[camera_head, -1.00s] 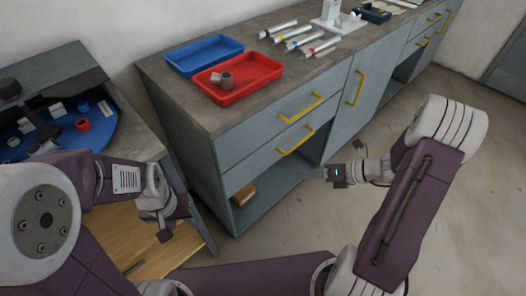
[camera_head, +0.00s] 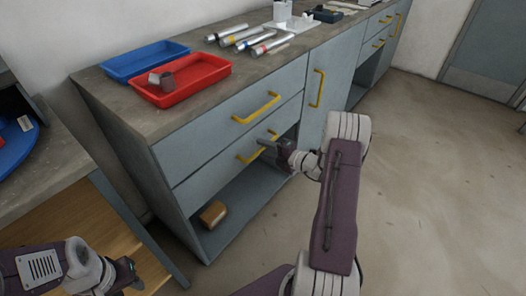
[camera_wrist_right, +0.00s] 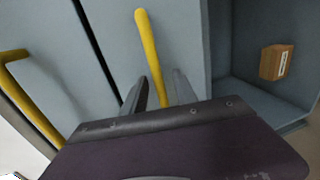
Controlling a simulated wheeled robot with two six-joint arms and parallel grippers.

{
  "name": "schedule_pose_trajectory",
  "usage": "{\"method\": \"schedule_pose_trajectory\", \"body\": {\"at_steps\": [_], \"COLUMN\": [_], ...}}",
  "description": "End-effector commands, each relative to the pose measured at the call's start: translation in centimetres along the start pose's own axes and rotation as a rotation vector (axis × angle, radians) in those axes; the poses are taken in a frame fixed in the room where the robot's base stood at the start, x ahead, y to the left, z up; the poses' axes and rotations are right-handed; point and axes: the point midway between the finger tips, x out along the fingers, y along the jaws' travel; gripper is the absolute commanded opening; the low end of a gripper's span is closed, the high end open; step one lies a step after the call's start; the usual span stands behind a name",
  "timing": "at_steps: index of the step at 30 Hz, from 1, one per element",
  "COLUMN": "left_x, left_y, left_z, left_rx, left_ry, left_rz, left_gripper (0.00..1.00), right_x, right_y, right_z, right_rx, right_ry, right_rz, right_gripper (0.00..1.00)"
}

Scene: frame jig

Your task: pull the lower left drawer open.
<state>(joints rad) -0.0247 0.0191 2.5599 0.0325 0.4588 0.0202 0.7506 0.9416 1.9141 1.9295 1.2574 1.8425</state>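The lower left drawer (camera_head: 225,165) is a grey-blue front with a yellow bar handle (camera_head: 247,158), below the upper drawer (camera_head: 225,120). Its front looks flush with the cabinet. My right gripper (camera_head: 268,145) is at this handle and hides part of it. In the right wrist view the handle (camera_wrist_right: 149,55) runs down between the two fingers of the right gripper (camera_wrist_right: 158,92), which stand apart with a gap beside the bar. The handle's lower end is hidden behind the gripper body. My left gripper (camera_head: 128,275) is at the lower left, away from the cabinet; its fingers are unclear.
An open shelf below holds a brown box (camera_head: 212,214). The upper drawer's yellow handle (camera_head: 256,108) is close above my right gripper. Red (camera_head: 190,92) and blue (camera_head: 130,66) trays stand on the worktop. The floor (camera_head: 430,190) in front is clear.

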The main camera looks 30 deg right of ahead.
Motion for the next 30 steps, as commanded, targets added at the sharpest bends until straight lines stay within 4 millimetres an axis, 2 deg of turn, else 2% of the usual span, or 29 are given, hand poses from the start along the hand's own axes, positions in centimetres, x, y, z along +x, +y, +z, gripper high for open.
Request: {"method": "schedule_pose_trajectory", "body": {"at_steps": [9,12,13,30], "left_x": [0.15,0.15,0.15,0.16], "left_y": [0.00,0.00,0.00,0.00], "left_z": [0.02,0.02,0.02,0.02], "left_rx": [0.000,0.000,0.000,0.000], "left_ry": [0.000,0.000,0.000,0.000], "left_rz": [0.000,0.000,0.000,0.000], "left_gripper": [0.36,0.36,0.36,0.36], "right_x": [0.56,0.55,0.55,0.53], "right_y": [0.06,0.06,0.06,0.03], "right_z": [-0.03,-0.04,-0.04,-0.06], "right_rx": [0.000,0.000,0.000,0.000], "right_ry": [0.000,0.001,0.001,0.001], "right_rz": [-0.001,-0.001,-0.001,-0.001], "right_gripper": [0.34,0.06,0.00,0.00]}}
